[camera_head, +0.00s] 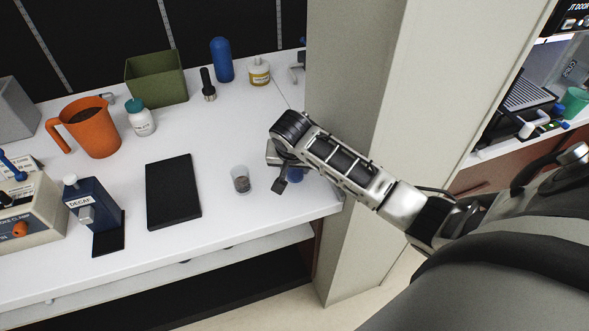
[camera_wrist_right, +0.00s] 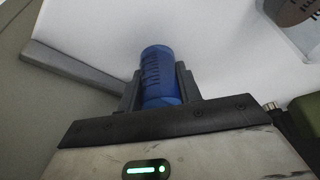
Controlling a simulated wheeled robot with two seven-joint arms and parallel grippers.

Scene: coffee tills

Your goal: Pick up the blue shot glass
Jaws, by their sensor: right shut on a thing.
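The blue shot glass (camera_wrist_right: 160,75) sits between the two fingers of my right gripper (camera_wrist_right: 158,88) in the right wrist view, with dark marks on its side. In the head view the right gripper (camera_head: 284,178) is over the right end of the white counter, shut on the glass. Only a small blue part of the glass (camera_head: 296,174) shows there, the rest hidden by the gripper. I cannot tell whether the glass touches the counter. My left gripper is not in view.
A clear glass with brown contents (camera_head: 241,180) stands just left of the right gripper. A black mat (camera_head: 173,192), an orange jug (camera_head: 91,128) and a blue DECAF box (camera_head: 92,203) are further left. A beige pillar (camera_head: 370,75) rises behind my right arm.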

